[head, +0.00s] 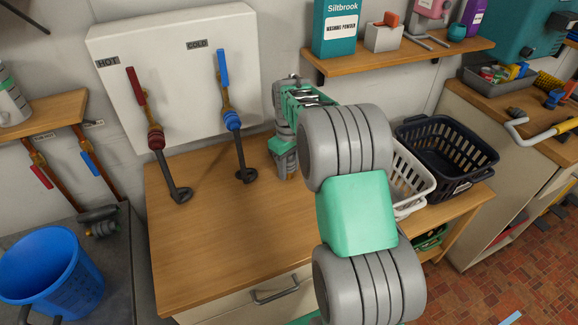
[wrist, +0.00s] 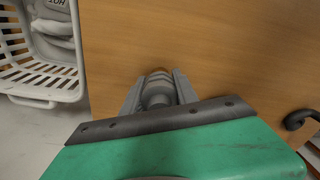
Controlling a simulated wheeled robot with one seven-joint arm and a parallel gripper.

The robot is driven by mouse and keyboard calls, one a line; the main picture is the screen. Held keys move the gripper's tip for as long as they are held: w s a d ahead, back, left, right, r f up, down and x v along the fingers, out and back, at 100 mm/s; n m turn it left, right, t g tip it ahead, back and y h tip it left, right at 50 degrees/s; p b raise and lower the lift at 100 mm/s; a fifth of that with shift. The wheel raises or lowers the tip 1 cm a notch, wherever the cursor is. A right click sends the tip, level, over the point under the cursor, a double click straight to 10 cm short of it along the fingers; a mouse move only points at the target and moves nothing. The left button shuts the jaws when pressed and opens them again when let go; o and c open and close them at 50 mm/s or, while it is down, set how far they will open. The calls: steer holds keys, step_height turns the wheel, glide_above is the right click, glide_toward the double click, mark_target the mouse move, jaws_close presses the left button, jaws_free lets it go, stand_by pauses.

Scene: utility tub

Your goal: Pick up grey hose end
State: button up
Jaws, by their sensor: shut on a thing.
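My gripper (wrist: 158,84) points down at the wooden counter, with its two grey fingers closed on either side of a grey, ribbed, rounded piece, the grey hose end (wrist: 157,96). A brownish rim shows at its far edge. In the head view my gripper (head: 286,172) is low over the counter, right of the cold hose. The hose end cannot be made out there. The wrist view does not show clearly whether it touches the counter.
The wooden counter (head: 215,235) is clear at front left. Hot (head: 177,190) and cold (head: 244,175) dark hose ends hang to its surface from the white wall panel (head: 175,60). A white basket (head: 418,182) and a black basket (head: 450,150) stand right. A shelf (head: 400,62) overhangs behind.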

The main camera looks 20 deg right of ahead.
jaws_close()
steer(key=shift+r, duration=0.1)
